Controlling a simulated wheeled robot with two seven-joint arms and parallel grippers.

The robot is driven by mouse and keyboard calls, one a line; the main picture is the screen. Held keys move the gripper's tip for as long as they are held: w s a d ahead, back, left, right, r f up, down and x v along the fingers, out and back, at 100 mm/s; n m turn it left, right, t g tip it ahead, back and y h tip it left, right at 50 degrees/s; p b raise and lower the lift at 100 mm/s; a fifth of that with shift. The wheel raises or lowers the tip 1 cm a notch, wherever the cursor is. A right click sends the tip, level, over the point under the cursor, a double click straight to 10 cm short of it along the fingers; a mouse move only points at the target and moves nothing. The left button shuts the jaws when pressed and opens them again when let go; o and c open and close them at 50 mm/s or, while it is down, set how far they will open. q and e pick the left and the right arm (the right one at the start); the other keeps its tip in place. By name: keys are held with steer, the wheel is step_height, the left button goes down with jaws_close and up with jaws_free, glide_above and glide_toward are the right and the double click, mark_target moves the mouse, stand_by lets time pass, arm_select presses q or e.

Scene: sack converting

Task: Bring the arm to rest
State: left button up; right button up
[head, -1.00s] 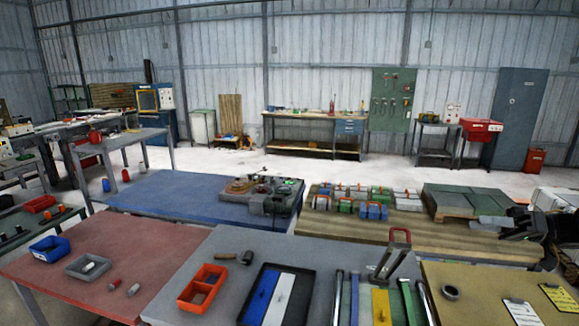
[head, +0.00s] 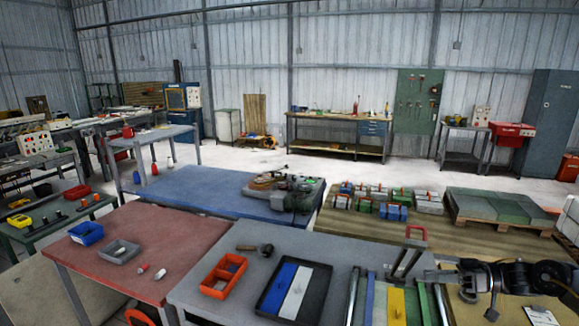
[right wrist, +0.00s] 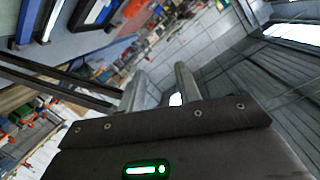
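My right arm comes in from the right edge in the head view, with dark joints and a grey end. Its gripper (head: 440,275) is over the right part of the grey table, near the yellow-topped table. In the right wrist view the two grey fingers (right wrist: 160,80) stand apart with nothing between them, so it is open and empty. My left gripper is in neither view.
The grey table (head: 215,308) holds an orange bin (head: 223,275), a black tray (head: 266,306) with blue and white pieces, and several long bars. A red-handled metal piece (head: 414,238) stands close to the right gripper. A red-topped table (head: 165,235) is at left.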

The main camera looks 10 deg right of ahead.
steer(key=a+f+n+t+h, duration=0.1)
steer(key=a+f+h, duration=0.2)
steer(key=a+f, duration=1.15)
steer(key=s+a+f+m+t+h, duration=0.1)
steer(key=s+a+f+h, duration=0.15)
steer(key=a, duration=0.25)
steer(key=s+a+f+t+h, duration=0.1)
steer(key=s+a+f+h, duration=0.1)
steer(key=s+a, duration=0.15)
steer(key=s+f+m+g+h, duration=0.1)
steer(key=s+m+g+h, duration=0.2)
steer(key=s, duration=0.9)
steer(key=s+f+m+g+h, duration=0.1)
steer(key=s+f+g+h, duration=0.3)
steer(key=s, duration=0.8)
step_height(320, 180, down, 27)
steer(key=s+g+y+b, duration=0.1)
steer(key=g+b, duration=0.1)
steer(key=b, duration=0.3)
steer(key=s+d+f+b, duration=0.2)
steer(key=s+f, duration=0.6)
steer(key=f, duration=0.3)
steer(key=s+d+f+g+b, duration=0.1)
steer(key=s+f+b, duration=0.2)
steer(key=s+f, duration=0.6)
step_height(320, 180, down, 3)
steer(key=shift+d+r, duration=0.2)
steer(key=shift+d, duration=0.15)
